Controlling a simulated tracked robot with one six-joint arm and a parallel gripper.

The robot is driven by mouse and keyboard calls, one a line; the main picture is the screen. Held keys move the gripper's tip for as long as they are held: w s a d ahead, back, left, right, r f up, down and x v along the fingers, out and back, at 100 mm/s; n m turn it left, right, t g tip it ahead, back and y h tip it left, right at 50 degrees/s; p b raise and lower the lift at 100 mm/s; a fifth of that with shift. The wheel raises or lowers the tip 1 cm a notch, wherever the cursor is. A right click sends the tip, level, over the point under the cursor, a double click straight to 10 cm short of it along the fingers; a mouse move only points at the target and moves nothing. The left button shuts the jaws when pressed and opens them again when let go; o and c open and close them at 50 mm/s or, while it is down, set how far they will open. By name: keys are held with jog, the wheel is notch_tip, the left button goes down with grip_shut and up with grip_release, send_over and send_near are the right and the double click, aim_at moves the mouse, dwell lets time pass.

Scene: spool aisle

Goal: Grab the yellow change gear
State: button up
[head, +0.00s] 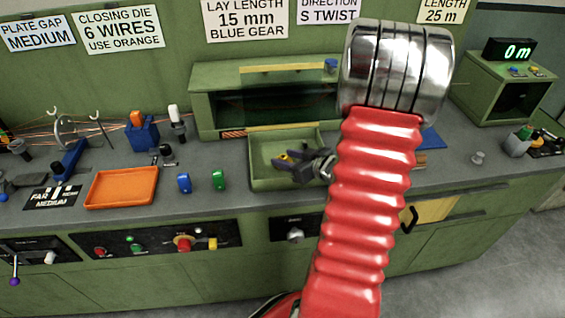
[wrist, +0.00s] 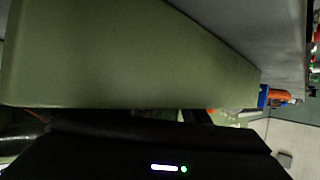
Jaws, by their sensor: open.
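A small yellow piece, apparently the yellow change gear (head: 282,157), shows in the green tray (head: 258,180) on the bench in the head view. My gripper (head: 296,168) is over this tray, with its dark jaws open and pointing left, close to the yellow piece. I cannot tell whether they touch it, and its toothed shape is too small to make out. In the wrist view a plain green wall fills much of the picture above my dark gripper body (wrist: 170,145); no yellow gear shows there.
A blue piece (head: 183,183) and a green piece (head: 218,179) stand left of the tray. An orange tray (head: 122,187) lies further left. A green housing (head: 210,100) with a dark window rises behind the tray. My red arm hides the bench right of it.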

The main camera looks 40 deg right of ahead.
jog(key=shift+c, duration=0.2)
grip_shut()
jog(key=shift+r, duration=0.1)
notch_tip(320, 180, up, 10)
dwell(0.9)
dwell(0.5)
